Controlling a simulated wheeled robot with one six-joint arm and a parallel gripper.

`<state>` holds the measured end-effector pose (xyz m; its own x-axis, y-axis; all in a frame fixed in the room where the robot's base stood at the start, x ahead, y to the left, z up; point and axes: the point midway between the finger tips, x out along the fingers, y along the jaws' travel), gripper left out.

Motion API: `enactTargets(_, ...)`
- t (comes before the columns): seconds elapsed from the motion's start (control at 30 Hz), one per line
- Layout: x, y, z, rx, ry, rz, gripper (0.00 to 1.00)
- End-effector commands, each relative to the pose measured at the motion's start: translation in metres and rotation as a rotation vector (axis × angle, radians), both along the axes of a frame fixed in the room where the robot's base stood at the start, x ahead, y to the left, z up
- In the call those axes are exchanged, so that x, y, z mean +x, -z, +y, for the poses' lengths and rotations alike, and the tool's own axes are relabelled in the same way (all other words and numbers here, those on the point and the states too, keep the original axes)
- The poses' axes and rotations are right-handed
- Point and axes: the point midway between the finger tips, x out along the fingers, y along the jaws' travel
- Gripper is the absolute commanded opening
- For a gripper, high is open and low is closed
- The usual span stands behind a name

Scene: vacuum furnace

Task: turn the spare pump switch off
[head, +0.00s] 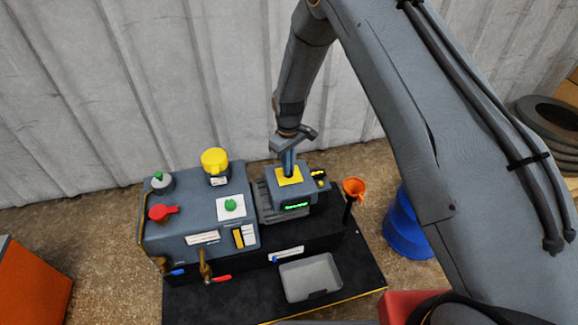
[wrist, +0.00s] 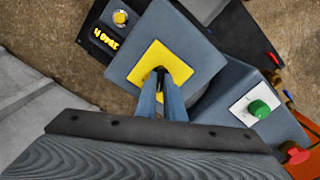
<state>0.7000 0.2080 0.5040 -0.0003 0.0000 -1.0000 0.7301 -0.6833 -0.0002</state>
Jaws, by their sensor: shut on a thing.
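A grey box with a yellow plate (head: 289,175) on top and a lit green display on its front stands at the right of the machine. My gripper (head: 288,168) comes down onto this plate from above. In the wrist view the fingers (wrist: 161,80) are close together over the middle of the yellow plate (wrist: 145,60), shut on a small dark switch lever (wrist: 160,70). The fingers hide most of the lever, so I cannot tell which way it points. I see no readable label on this box naming it the spare pump.
Left of the box, the machine carries a green knob (head: 231,205) on a white plate, a red knob (head: 163,212) and a yellow cap (head: 214,160). A small orange funnel (head: 354,187) stands right. A grey tray (head: 311,278) lies in front. A blue container (head: 405,228) is farther right.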

Motion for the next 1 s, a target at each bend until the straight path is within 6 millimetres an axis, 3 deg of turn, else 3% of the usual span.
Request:
enactTargets(0.03,0.000,0.000,-0.001,-0.001,-0.001,0.001,0.00)
enactTargets(0.07,0.000,0.000,-0.001,-0.001,-0.001,0.001,0.10)
enactTargets(0.17,0.000,0.000,0.000,0.000,-0.001,0.000,0.27)
enactTargets(0.53,0.000,-0.005,0.001,0.000,-0.001,-0.001,0.27)
enactTargets(1.0,0.001,-0.071,0.000,0.000,-0.001,-0.001,0.27)
